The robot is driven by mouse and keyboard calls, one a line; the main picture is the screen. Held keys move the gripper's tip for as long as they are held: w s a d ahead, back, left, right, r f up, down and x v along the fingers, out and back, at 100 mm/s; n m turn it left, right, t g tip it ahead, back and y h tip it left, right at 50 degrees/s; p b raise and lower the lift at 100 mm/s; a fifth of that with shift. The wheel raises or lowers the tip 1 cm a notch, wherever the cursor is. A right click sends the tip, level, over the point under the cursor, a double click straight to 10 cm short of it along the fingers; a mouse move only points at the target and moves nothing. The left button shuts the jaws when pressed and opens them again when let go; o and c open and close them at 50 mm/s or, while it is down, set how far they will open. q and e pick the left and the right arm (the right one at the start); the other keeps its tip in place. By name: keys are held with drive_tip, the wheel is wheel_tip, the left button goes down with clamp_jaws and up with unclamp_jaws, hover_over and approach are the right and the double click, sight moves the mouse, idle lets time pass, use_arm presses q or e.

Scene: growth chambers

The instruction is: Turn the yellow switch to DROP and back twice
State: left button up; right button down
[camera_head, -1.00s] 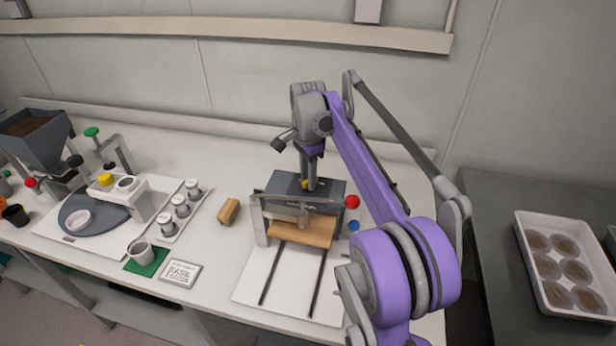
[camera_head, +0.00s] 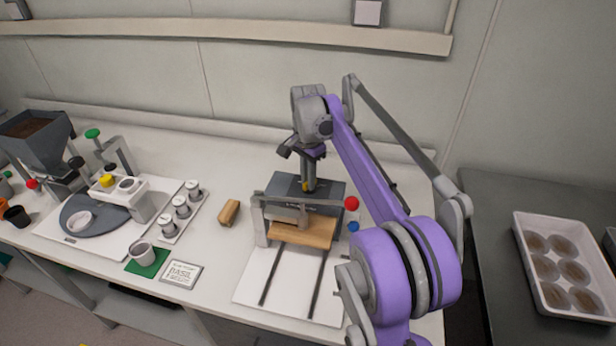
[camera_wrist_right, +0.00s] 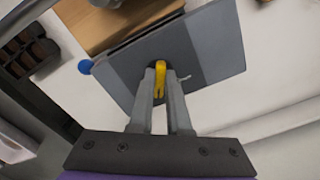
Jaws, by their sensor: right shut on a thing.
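The yellow switch (camera_wrist_right: 160,78) sits on the top of a dark grey box (camera_wrist_right: 215,45). In the right wrist view it stands between the two fingers of my right gripper (camera_wrist_right: 160,80), which is shut on it. In the head view the gripper (camera_head: 308,187) points down onto the grey box (camera_head: 331,190), and only a bit of yellow shows at the fingertips. The switch's markings are too small or hidden to read. My left gripper is not in view.
A loose wooden block (camera_head: 229,212) lies left. A pot tray (camera_head: 561,262) stands far right.

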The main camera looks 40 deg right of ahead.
drive_tip(key=n, duration=0.3)
drive_tip(key=shift+r+n+p, duration=0.1)
drive_tip(key=shift+n+p, duration=0.2)
drive_tip(key=shift+p, duration=0.1)
drive_tip(key=n, duration=0.3)
drive_tip(key=shift+s+d+n+p, duration=0.1)
drive_tip(key=shift+s+n+p, duration=0.05)
drive_tip(key=shift+n+p, duration=0.15)
drive_tip(key=n, duration=0.4)
drive_tip(key=shift+d+n+p, duration=0.1)
drive_tip(key=shift+n+p, duration=0.2)
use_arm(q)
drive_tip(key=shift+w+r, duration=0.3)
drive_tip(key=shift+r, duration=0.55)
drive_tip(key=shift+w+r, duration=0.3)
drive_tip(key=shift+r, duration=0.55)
use_arm(e)
drive_tip(key=shift+n, duration=1.7)
drive_tip(key=c, duration=0.9)
unclamp_jaws()
drive_tip(key=shift+o, duration=0.2)
